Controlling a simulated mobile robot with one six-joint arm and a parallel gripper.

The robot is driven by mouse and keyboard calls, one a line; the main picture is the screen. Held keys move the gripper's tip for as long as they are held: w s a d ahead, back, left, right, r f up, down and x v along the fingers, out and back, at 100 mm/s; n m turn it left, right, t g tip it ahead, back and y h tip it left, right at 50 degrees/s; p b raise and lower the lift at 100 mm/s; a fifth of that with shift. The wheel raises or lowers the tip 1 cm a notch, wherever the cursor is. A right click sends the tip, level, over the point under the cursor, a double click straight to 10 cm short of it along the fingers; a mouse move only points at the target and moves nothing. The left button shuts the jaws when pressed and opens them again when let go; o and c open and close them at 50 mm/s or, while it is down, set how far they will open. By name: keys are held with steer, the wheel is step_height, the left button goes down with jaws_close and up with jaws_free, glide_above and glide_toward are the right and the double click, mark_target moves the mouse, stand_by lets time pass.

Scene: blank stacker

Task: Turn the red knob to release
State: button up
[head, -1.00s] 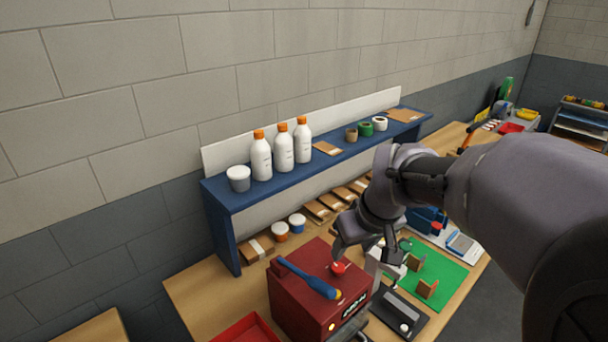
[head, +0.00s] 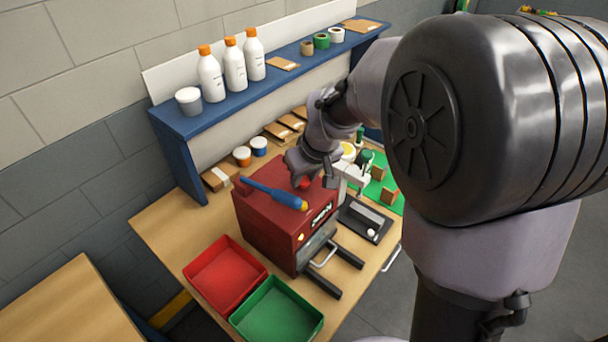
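The red knob (head: 304,183) sits on top of the dark red machine (head: 268,220), near its right side, and is partly covered by my gripper. A blue-handled tool (head: 272,193) with a yellow end lies across the machine's top, left of the knob. My gripper (head: 299,178) points down from above, right at the knob. Its fingers are small and dark here, and I cannot tell whether they touch or close on the knob.
A red tray (head: 222,302) and a green tray (head: 246,325) lie at the front left. A blue shelf (head: 172,124) with white bottles (head: 234,66) stands behind. A black device (head: 356,228) and a green mat (head: 393,204) lie right of the machine.

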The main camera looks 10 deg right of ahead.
jaws_close()
steer(key=m+h, duration=0.1)
steer(key=m, duration=0.2)
steer(key=shift+a+f+b, duration=0.1)
steer(key=shift+a+b, duration=0.05)
steer(key=shift+b, duration=0.15)
steer(key=m+b, duration=0.1)
steer(key=m, duration=0.1)
steer(key=m+h+b, duration=0.1)
steer(key=b, duration=0.1)
steer(key=shift+a+f+m+h, duration=0.15)
steer(key=shift+m+h, duration=0.15)
steer(key=shift+m, duration=0.1)
steer(key=m+h+b, duration=0.1)
steer(key=m+b, duration=0.1)
steer(key=shift+m, duration=0.4)
steer(key=m, duration=0.2)
steer(key=m+g+h+b, duration=0.1)
steer(key=m, duration=0.1)
steer(key=shift+w+a+r+g, duration=0.15)
steer(key=shift+w+r+g, duration=0.05)
steer(key=shift+g, duration=0.1)
steer(key=shift+w+m+g+h+p, duration=0.15)
steer(key=shift+m+g, duration=0.25)
steer(key=shift+m, duration=0.6)
steer(key=shift+s+m+g+h+p, duration=0.15)
steer(key=shift+m+g, duration=0.25)
steer(key=shift+m, duration=0.6)
steer(key=shift+w, duration=0.1)
